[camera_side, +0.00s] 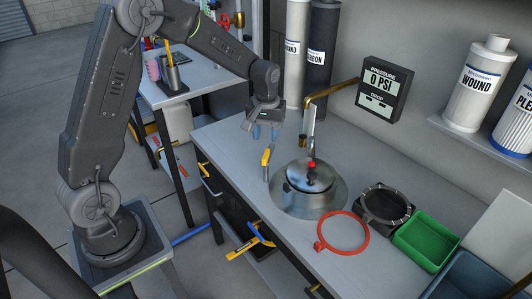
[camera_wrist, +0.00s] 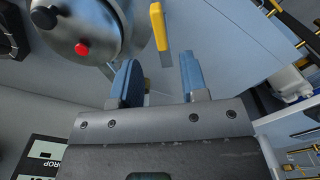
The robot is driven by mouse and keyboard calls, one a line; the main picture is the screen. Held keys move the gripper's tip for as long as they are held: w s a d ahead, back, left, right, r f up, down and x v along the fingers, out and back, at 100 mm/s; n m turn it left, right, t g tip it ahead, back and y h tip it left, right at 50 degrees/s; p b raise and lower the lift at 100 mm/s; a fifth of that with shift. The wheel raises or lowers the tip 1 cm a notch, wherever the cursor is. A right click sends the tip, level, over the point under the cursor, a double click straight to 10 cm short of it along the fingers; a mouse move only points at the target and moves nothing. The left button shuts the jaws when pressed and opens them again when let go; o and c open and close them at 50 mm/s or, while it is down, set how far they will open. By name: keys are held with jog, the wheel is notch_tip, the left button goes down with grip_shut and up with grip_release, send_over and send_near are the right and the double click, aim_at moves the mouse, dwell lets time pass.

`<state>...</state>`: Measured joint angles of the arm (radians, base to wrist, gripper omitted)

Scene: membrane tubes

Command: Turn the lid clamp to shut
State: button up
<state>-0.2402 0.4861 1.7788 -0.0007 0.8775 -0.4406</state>
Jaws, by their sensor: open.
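In the wrist view, the yellow handle (camera_wrist: 157,27) is just beyond my fingers, beside the lid (camera_wrist: 75,25). My gripper (camera_side: 262,133) hangs above and behind the lever, apart from it. Its two blue fingers (camera_wrist: 160,65) are open with nothing between them.
A brass pipe (camera_side: 330,91) reaches over the bench behind the vessel. A red ring (camera_side: 342,233), a dark round fitting (camera_side: 386,205) and a green tray (camera_side: 427,241) lie to the right. A pressure display (camera_side: 384,88) reads 0 PSI. The bench left of the lever is clear.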

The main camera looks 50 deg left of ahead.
aim_at(266, 153)
notch_tip(266, 153, down, 7)
jog(key=shift+f, duration=0.15)
jog(key=shift+c, duration=0.2)
grip_shut()
dwell(0.3)
